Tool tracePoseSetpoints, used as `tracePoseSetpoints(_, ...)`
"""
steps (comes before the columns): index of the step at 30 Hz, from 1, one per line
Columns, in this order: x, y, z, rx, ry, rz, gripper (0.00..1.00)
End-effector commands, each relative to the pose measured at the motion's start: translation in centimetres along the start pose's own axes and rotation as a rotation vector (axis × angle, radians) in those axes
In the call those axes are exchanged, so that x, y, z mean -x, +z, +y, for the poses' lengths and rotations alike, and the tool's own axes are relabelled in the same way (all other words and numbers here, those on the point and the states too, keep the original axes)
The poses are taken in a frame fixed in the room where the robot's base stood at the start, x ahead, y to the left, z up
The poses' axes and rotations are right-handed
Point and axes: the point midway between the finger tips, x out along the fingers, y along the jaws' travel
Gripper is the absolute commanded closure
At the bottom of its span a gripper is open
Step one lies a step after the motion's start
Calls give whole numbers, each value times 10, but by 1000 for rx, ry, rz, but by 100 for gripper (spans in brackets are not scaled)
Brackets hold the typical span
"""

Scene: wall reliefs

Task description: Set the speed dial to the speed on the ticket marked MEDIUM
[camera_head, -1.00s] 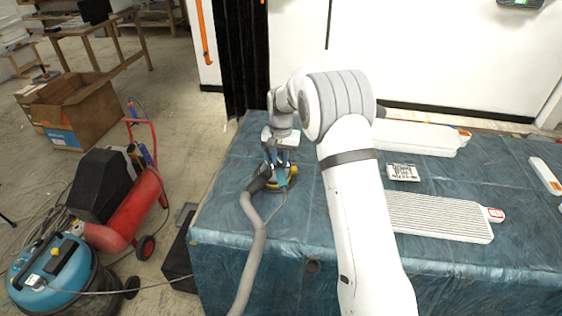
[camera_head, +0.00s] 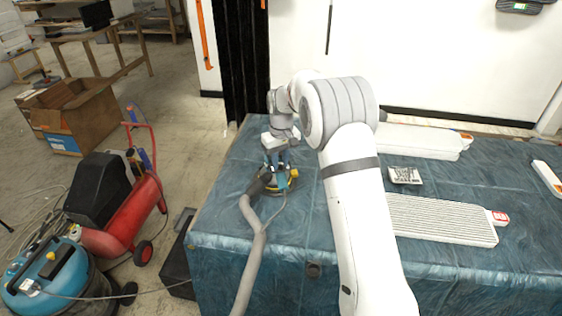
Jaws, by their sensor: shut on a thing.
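A sander (camera_head: 264,183) with a grey body, a yellowish rim and a grey hose sits upright on the blue-covered table (camera_head: 232,215), near its left end. My gripper (camera_head: 279,177) points down onto the sander's top and is shut on a part of it. I cannot tell which part; the speed dial is too small or hidden by the fingers. A ribbed white panel (camera_head: 440,220) bears a red-and-white tag (camera_head: 500,218) at its right end. A white panel (camera_head: 418,141) behind it has an orange tag (camera_head: 466,138). The tags' writing is unreadable here.
Another white piece (camera_head: 547,178) lies at the right edge. The grey hose (camera_head: 254,265) hangs over the table's front edge. A red compressor (camera_head: 125,215) and a blue vacuum (camera_head: 55,280) stand on the floor at left.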

Motion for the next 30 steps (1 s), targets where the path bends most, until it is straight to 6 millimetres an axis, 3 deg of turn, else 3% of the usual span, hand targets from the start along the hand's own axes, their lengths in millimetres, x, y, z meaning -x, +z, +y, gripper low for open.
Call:
tracePoseSetpoints(15,0,0,0,19,0,-1,100)
tracePoseSetpoints(16,0,0,0,19,0,-1,76)
tracePoseSetpoints(23,0,0,0,18,0,-1,58)
tracePoseSetpoints(30,1,0,0,18,0,0,57)
